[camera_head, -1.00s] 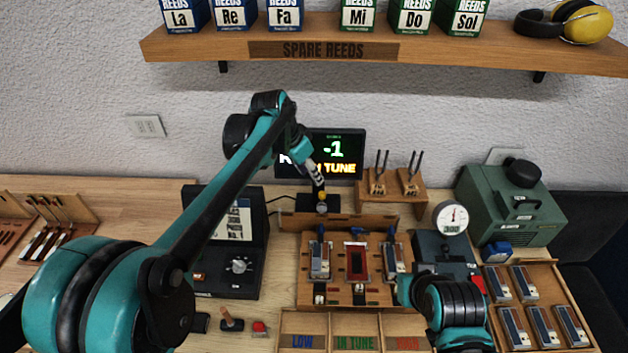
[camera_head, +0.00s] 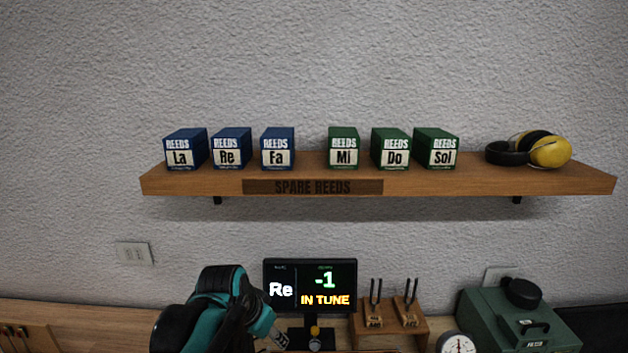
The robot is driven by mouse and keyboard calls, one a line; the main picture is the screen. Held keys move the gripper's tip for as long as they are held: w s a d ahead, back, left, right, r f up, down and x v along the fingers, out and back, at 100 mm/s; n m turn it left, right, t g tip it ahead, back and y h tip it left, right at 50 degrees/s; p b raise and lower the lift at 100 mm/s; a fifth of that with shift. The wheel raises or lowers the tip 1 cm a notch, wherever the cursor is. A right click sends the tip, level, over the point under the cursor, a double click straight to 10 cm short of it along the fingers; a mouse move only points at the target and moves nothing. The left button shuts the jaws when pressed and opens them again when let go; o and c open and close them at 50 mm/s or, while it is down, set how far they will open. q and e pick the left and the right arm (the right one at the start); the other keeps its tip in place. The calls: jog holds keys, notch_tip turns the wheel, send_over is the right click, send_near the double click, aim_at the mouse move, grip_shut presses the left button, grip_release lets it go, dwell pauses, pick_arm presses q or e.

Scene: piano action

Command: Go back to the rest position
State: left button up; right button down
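One of my teal and black arms shows at the bottom of the head view, left of the monitor (camera_head: 310,286). Neither gripper's fingers can be made out, as the arms run below the picture's lower edge. The monitor is lit and reads "Re", "-1" and "IN TUNE". The tuning board and the reed trays are out of view.
A wooden shelf (camera_head: 450,182) holds several blue and green reed boxes (camera_head: 395,149) and yellow ear defenders (camera_head: 549,151). Tuning forks on a wooden stand (camera_head: 390,325), a gauge (camera_head: 455,343) and a green machine (camera_head: 515,322) line the bench right of the monitor.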

pick_arm(q)
jog(key=s+a+f+n+t+y, duration=0.1)
jog(key=s+a+f+n, duration=0.2)
jog(key=s, duration=0.5)
jog(key=s+a+f+n+t+y+b, duration=0.1)
jog(key=s+a+f+n, duration=0.1)
jog(key=s+a+f, duration=0.3)
jog(key=s+f, duration=0.2)
jog(key=s, duration=0.1)
jog(key=shift+s+n+b, duration=0.3)
jog(key=shift+n, duration=0.1)
